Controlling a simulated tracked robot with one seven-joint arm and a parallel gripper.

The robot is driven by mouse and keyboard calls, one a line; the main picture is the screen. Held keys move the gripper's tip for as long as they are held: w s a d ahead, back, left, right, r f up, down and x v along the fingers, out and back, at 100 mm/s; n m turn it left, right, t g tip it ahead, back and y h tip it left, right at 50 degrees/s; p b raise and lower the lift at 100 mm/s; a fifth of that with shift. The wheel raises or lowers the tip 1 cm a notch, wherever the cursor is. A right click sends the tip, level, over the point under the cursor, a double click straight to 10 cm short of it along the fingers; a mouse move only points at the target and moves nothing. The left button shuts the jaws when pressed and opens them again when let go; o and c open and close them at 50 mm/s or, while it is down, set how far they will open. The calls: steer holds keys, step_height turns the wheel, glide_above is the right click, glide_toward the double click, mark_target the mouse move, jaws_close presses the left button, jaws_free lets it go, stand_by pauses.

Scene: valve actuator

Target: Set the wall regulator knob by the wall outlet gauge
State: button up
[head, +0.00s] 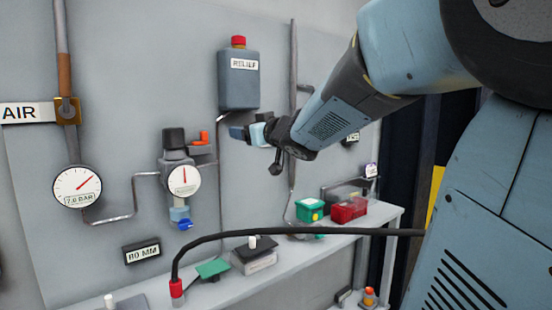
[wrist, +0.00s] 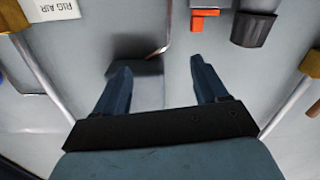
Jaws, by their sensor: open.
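The wall regulator has a dark knob (head: 174,138) on top and a white outlet gauge (head: 184,179) on its front, with the needle pointing about straight up. Its scale is too small to read. My gripper (head: 236,132) is to the right of the knob, apart from it, below the RELIEF box. In the wrist view, my gripper (wrist: 160,72) is open with nothing between its fingers. A dark tapered knob (wrist: 253,29) shows there beyond the right finger, beside an orange part (wrist: 204,19). The outlet gauge is not visible in the wrist view.
The grey RELIEF box (head: 238,80) with a red cap is above my gripper. An orange-red lever (head: 204,137) sticks up beside the knob. A bench (head: 300,258) below holds green and red boxes and a black cable.

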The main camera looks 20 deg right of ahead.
steer(key=s+d+f+m+g+h, duration=0.3)
steer(key=s+d+f+m+h, duration=0.2)
steer(key=s+d+f+h, duration=0.1)
steer(key=shift+s+d+h, duration=0.15)
steer(key=shift+s+h, duration=0.55)
steer(key=shift+s, duration=0.7)
steer(key=shift+f, duration=0.1)
steer(key=s+a+f+g+y, duration=0.1)
steer(key=s+f+g, duration=0.3)
steer(key=s, duration=0.5)
steer(key=s+a+f+g+y, duration=0.1)
steer(key=s+a+f+g, duration=0.2)
steer(key=s+f, duration=0.5)
steer(key=shift+s+f+g, duration=0.3)
steer(key=shift+s+g, duration=0.4)
steer(key=shift+s, duration=0.2)
steer(key=shift+d, duration=0.1)
stand_by(0.8)
